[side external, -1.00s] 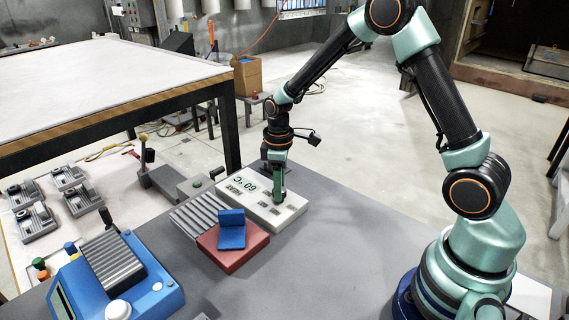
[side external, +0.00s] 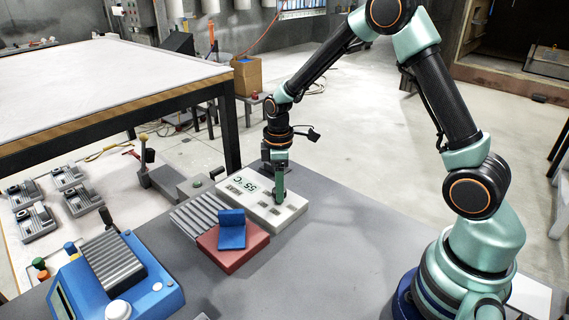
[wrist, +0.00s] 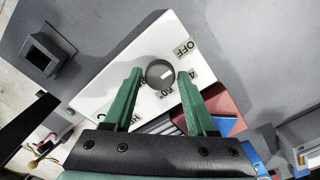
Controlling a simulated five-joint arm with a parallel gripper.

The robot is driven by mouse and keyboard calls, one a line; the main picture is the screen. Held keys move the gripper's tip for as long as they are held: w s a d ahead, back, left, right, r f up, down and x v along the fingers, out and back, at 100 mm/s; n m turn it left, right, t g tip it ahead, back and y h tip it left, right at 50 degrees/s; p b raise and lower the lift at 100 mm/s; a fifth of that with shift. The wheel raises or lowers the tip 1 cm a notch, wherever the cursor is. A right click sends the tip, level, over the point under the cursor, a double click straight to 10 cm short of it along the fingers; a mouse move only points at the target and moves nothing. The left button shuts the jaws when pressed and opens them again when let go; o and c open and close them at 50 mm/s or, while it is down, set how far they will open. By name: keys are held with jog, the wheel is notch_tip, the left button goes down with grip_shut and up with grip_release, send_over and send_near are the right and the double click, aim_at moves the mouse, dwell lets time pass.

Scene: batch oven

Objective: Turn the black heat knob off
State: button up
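The black heat knob (wrist: 160,73) is round and sits on a white control box (wrist: 100,88). A small white mark shows on the knob's right part, pointing rightward. Labels on the box include OFF (wrist: 183,47) at the upper right, a 4 at the right, and 60° below the knob. My gripper (wrist: 160,72) has its green fingers on either side of the knob, with a narrow gap at each side. In the side external view my gripper (side external: 279,198) points down over the box, hiding the knob.
A red block (side external: 232,255) with a blue piece (side external: 231,229) stands just in front of the box. A dark square socket (wrist: 45,54) is left of the box.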

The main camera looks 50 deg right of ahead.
jog(key=shift+o, duration=0.6)
notch_tip(320, 180, up, 12)
dwell(0.5)
jog(key=s+a+r+m+t, duration=0.1)
jog(key=s+r+m+t, duration=0.1)
jog(key=s+r+m, duration=0.2)
jog(key=s+a+r+m+t, duration=0.1)
jog(key=s+r+m+t, duration=0.2)
jog(key=s, duration=0.7)
jog(key=shift+s+a+r+m+t, duration=0.25)
jog(key=shift+a+r+m+t, duration=0.15)
jog(key=shift+m, duration=0.7)
